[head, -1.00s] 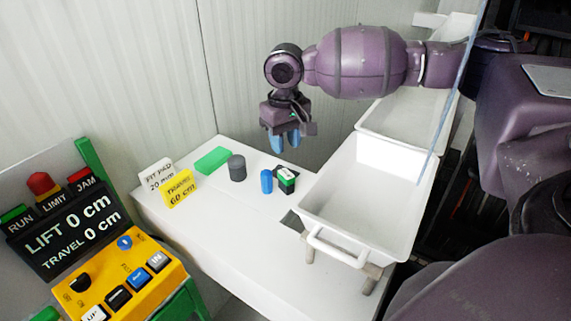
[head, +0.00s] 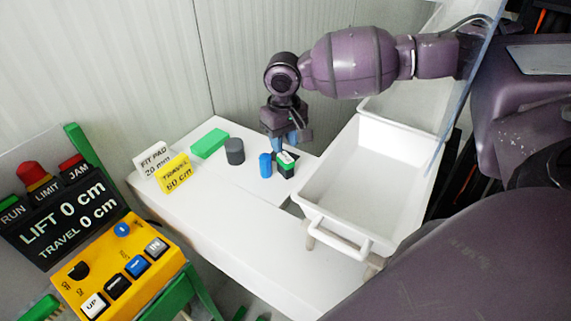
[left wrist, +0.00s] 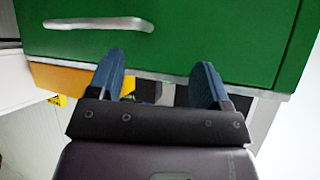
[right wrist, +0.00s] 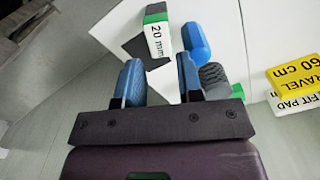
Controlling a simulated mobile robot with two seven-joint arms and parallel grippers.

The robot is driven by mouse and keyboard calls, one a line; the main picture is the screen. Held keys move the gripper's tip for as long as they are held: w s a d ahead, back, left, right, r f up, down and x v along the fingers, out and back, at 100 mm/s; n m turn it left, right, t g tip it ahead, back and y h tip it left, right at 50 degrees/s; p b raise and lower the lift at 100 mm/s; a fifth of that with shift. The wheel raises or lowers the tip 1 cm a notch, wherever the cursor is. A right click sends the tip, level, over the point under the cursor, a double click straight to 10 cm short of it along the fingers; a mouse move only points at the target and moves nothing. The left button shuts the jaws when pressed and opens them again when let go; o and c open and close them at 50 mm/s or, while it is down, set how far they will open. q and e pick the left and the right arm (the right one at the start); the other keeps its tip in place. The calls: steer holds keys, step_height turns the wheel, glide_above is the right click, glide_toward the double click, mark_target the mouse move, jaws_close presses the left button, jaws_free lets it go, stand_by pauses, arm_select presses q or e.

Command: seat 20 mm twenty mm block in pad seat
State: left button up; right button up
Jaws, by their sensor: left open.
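The 20 mm block (head: 285,165) is dark with green bands and a white label. It stands on the white table, and its "20 mm" label shows in the right wrist view (right wrist: 158,38). My right gripper (head: 290,138) points down just above and behind it, open and empty; the block lies beyond the fingertips in the right wrist view (right wrist: 161,78). A dark grey patch (head: 293,208) lies on the table by the white tub; I cannot tell whether it is the pad seat. My left gripper (left wrist: 162,80) is open and empty, facing a green panel.
A blue cylinder (head: 265,165) stands close left of the block. A dark grey cylinder (head: 235,151) and a green block (head: 209,143) are farther left, with "FIT PAD 20 mm" (head: 153,159) and "TRAVEL 60 cm" (head: 175,174) signs. A white tub (head: 330,222) stands right. The table front is clear.

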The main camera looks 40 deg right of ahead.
mark_target(284, 156)
steer(key=shift+f, duration=1.95)
steer(key=c, duration=0.6)
